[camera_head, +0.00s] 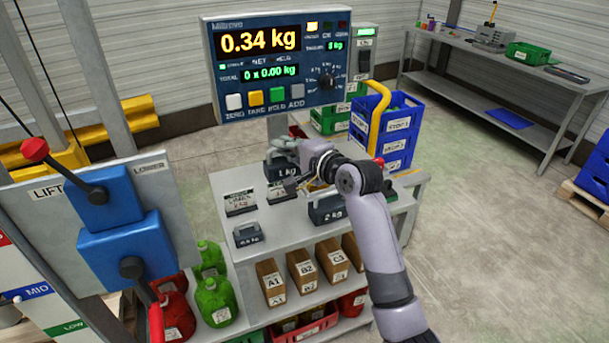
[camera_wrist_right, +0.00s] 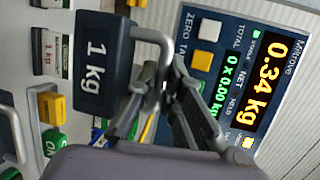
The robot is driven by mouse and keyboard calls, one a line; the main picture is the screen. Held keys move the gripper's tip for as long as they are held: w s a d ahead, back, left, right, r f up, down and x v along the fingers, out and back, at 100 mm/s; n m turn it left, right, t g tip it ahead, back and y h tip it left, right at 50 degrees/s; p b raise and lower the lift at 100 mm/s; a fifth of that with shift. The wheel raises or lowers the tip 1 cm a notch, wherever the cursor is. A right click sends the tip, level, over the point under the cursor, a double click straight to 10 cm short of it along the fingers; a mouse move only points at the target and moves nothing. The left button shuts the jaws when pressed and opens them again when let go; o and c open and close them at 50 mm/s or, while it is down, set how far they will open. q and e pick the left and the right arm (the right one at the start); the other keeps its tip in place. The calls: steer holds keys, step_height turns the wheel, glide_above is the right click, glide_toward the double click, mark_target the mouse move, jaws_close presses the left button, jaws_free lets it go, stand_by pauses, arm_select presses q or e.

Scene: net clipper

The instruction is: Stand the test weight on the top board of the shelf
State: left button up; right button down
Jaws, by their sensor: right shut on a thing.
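The dark 1 kg test weight (camera_head: 278,169) is at the back of the grey shelf's top board (camera_head: 285,222) in the head view. Its label and bent metal handle show close up in the wrist view, where the weight (camera_wrist_right: 97,62) looks turned on its side. My right gripper (camera_head: 287,148) is shut on the handle; its dark fingers (camera_wrist_right: 160,88) also show in the wrist view. I cannot tell whether the weight's base touches the board. My left gripper is not in view.
A 2 kg weight (camera_head: 328,208) and a smaller weight (camera_head: 248,235) stand on the top board near label cards (camera_head: 240,202). The scale display (camera_head: 262,62) reads 0.34 kg. Boxes (camera_head: 272,283) and green jugs (camera_head: 215,300) sit below. A lift panel (camera_head: 115,225) stands left.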

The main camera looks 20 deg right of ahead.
steer(key=shift+f+b, duration=0.35)
steer(key=shift+f, duration=8.8)
steer(key=shift+f, duration=0.15)
steer(key=c, duration=2.1)
jaws_free()
steer(key=shift+f, duration=0.2)
steer(key=o, duration=0.4)
steer(key=shift+s, duration=0.1)
steer(key=shift+r, duration=0.1)
